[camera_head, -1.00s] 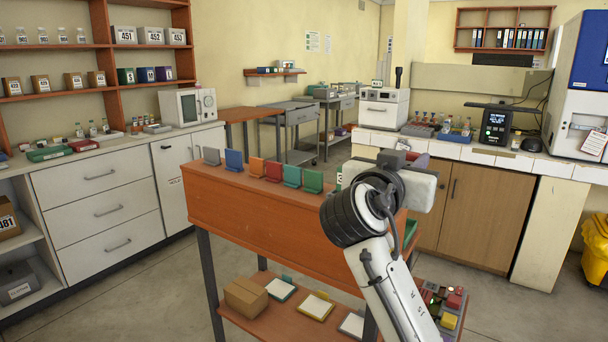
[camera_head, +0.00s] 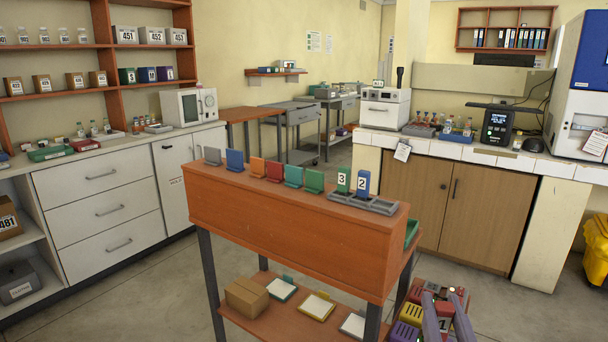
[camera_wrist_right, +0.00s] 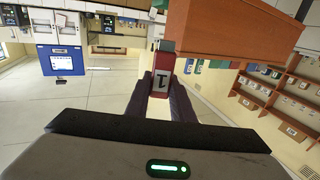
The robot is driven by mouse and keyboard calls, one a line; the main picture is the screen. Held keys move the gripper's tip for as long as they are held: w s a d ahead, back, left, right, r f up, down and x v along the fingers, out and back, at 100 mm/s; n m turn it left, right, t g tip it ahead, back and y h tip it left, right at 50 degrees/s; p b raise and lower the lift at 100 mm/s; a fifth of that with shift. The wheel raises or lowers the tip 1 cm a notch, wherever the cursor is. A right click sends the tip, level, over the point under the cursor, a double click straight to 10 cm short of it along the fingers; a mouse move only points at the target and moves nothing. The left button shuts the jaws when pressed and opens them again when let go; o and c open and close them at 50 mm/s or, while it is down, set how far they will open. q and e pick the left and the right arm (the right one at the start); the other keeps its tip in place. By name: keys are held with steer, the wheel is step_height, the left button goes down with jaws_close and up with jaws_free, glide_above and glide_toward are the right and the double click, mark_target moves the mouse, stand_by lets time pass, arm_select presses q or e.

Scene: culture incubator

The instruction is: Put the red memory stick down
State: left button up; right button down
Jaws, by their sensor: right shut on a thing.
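My right gripper (camera_head: 446,302) is low at the bottom right of the head view. In the right wrist view my right gripper (camera_wrist_right: 162,98) is shut on the red memory stick (camera_wrist_right: 161,68), which has a white label with a 1. In the head view a green stick marked 3 (camera_head: 343,180) and a blue stick marked 2 (camera_head: 362,184) stand upright in a grey slotted holder (camera_head: 382,206). My left gripper is out of view.
The orange stand (camera_head: 285,238) has a row of coloured upright plates along its top and a lower shelf with a cardboard box (camera_head: 246,296). Red, yellow and purple blocks (camera_head: 411,314) are beside my right gripper. A white-topped bench is behind.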

steer(key=s+f+n+y, duration=0.2)
steer(key=s+f+y, duration=0.1)
steer(key=s+f, duration=0.6)
steer(key=shift+s+d+f+y, duration=0.2)
steer(key=shift+s+d+y, duration=0.1)
steer(key=shift+s+y, duration=0.1)
steer(key=shift+w, duration=0.1)
steer(key=shift+r, duration=0.2)
stand_by(0.5)
